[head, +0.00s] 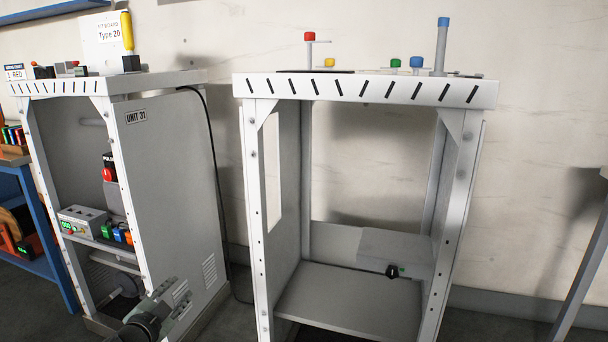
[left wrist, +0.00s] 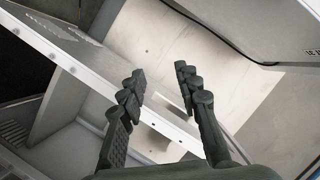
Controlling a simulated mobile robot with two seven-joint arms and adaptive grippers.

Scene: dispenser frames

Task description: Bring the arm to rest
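My left gripper (head: 166,300) shows at the bottom of the head view, in front of the lower part of the left cabinet (head: 165,150) marked UNIT 31. In the left wrist view its two dark fingers (left wrist: 159,72) stand apart with nothing between them, so it is open and empty. Pale panels and a metal frame edge lie beyond the fingers there; I cannot tell whether anything touches them. My right gripper is in neither view.
An open white dispenser frame (head: 368,92) stands at centre right, with a grey box (head: 395,252) and black knob inside. Coloured knobs and a blue-capped post (head: 441,45) top it. A blue rack (head: 35,230) stands far left. Floor shows between left cabinet and frame.

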